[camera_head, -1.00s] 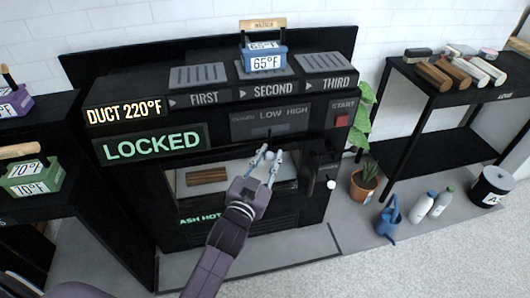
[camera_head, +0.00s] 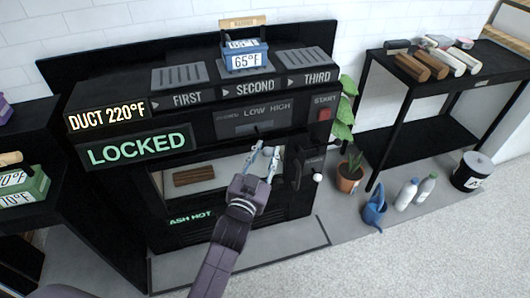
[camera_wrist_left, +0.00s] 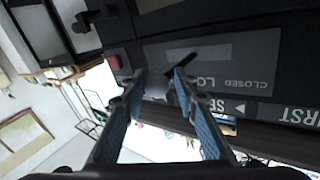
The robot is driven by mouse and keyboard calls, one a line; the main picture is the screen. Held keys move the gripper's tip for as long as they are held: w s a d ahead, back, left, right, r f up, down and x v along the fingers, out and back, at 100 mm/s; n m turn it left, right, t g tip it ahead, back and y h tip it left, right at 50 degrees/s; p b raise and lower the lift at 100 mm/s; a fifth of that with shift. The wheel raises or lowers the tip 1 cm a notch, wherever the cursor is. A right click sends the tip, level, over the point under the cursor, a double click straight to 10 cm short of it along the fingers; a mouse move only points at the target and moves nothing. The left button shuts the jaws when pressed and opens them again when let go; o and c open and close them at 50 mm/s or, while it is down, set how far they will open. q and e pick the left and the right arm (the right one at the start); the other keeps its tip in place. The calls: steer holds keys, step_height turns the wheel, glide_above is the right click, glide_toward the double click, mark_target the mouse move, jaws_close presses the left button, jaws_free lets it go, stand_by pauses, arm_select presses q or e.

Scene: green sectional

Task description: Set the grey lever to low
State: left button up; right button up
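The control panel (camera_head: 252,119) on the black stove has a pale slot and the words LOW and HIGH. In the left wrist view the panel (camera_wrist_left: 255,66) is upside down, with CLOSED legible. My right gripper is out of view.
The stove shows a LOCKED sign (camera_head: 137,149) and DUCT 220°F. A blue 65°F block (camera_head: 245,61) sits on SECOND. A brown log (camera_head: 194,177) shows behind the window. A red START button (camera_head: 324,114) is at the right. A plant (camera_head: 350,170) and a watering can (camera_head: 374,207) stand on the floor.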

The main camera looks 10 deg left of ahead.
arm_select(q)
steer(key=shift+o, duration=1.2)
steer(key=shift+w+d+r, duration=0.15)
steer(key=shift+w+r, duration=0.05)
steer(key=shift+r, duration=0.15)
steer(key=shift+o, duration=0.4)
steer(key=shift+w+f, duration=0.1)
steer(key=shift+f, duration=0.15)
steer(key=shift+s, duration=0.4)
steer(key=s, duration=1.1)
steer(key=shift+s+a, duration=0.15)
steer(key=shift+a, duration=0.25)
